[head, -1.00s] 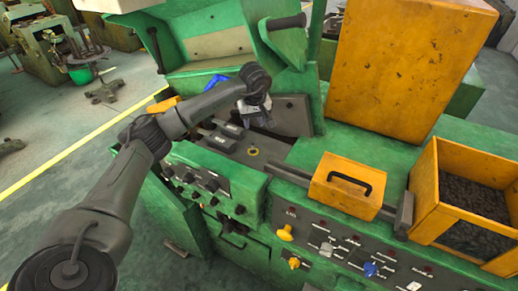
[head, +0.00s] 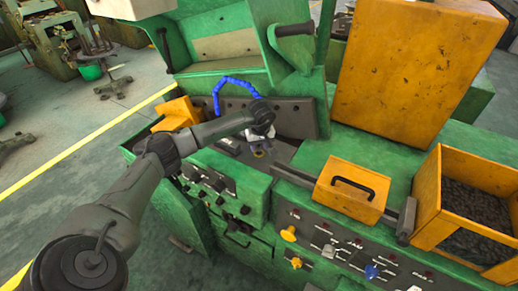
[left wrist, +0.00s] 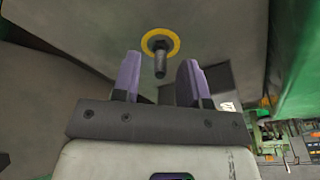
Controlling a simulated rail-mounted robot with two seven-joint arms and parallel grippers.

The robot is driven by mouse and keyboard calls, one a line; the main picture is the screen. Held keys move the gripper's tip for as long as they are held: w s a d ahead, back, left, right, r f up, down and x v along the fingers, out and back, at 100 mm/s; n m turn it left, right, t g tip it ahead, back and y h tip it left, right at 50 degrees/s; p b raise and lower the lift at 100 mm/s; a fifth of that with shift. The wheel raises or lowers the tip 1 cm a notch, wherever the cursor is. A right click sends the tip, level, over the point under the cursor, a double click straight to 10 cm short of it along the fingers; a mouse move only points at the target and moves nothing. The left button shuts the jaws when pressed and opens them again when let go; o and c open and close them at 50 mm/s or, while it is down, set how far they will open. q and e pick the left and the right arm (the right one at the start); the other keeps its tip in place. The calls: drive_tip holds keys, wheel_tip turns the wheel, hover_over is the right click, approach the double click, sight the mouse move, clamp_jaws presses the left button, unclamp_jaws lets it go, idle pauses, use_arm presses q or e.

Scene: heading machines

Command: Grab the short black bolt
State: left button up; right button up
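The short black bolt (left wrist: 160,64) stands on a yellow ring (left wrist: 173,41) in the left wrist view, its thin end towards my gripper. My left gripper (left wrist: 159,68) is open, with one purple-grey finger on each side of the bolt's line. The bolt appears just beyond the fingertips and nothing is held. The bolt cannot be made out there. My right gripper is not in view.
A blue hose (head: 228,80) arches behind my gripper. A yellow box with a black handle (head: 350,191) sits on the green machine at right, beside an open yellow bin (head: 430,202) of dark pieces. A tall yellow housing (head: 412,65) stands behind.

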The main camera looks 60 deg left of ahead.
use_arm(q)
drive_tip(key=shift+f, duration=0.35)
clamp_jaws()
